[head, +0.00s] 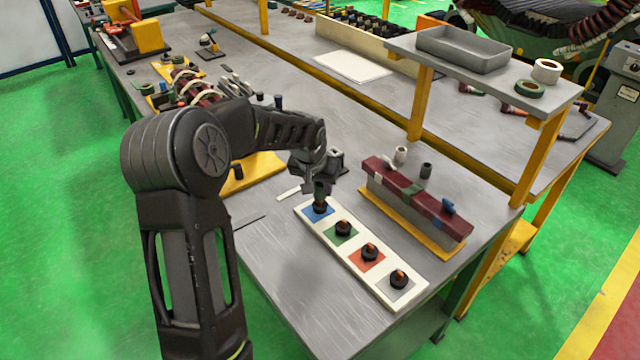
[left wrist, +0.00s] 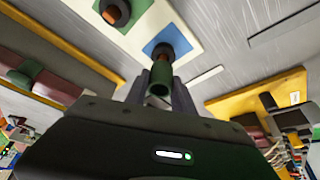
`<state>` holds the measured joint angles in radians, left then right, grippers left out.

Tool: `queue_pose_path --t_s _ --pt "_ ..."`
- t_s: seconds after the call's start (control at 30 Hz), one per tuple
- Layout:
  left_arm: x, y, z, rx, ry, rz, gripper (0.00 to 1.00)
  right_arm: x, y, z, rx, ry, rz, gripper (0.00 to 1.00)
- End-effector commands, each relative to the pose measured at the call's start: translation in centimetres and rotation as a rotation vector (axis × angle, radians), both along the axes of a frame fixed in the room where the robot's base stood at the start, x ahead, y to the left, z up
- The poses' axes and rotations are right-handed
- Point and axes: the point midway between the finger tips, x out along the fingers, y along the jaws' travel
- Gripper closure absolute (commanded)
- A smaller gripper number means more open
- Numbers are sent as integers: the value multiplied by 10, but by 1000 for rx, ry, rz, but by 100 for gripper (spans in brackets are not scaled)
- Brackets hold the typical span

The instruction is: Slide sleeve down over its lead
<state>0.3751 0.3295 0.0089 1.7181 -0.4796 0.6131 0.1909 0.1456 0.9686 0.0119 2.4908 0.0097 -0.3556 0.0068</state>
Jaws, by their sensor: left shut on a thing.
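A white board (head: 345,250) holds a row of blue, green, red and grey squares. The green, red and grey squares each show a black round base with an orange lead, as at the red square (head: 369,251). My left gripper (head: 321,180) points down over the blue square (head: 317,212) and is shut on a green sleeve (left wrist: 159,80). The sleeve is roughly upright and lines up with the black base and orange lead (left wrist: 163,54) on the blue square. I cannot tell whether its lower end is around the lead tip or just above it. My right gripper is not in view.
A dark red bar on a yellow-edged stand (head: 415,200) lies to the right of the board. A raised shelf (head: 545,100) carries a grey tray (head: 463,50) and rings. Bare table lies left of the board.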

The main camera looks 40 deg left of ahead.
Motion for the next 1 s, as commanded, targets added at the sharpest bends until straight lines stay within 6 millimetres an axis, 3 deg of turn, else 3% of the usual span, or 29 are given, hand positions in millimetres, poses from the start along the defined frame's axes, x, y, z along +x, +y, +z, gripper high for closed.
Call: queue_pose_path --t_s 0.2,0.67,0.7,1.0 --pt "0 0 -14 1 -1 -1 100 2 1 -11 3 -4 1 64" --pt "0 0 -16 1 -1 -1 100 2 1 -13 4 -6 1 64" --pt "0 0 -16 1 -1 -1 67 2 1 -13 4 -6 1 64" --pt "0 0 -16 1 -1 -1 45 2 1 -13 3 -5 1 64"
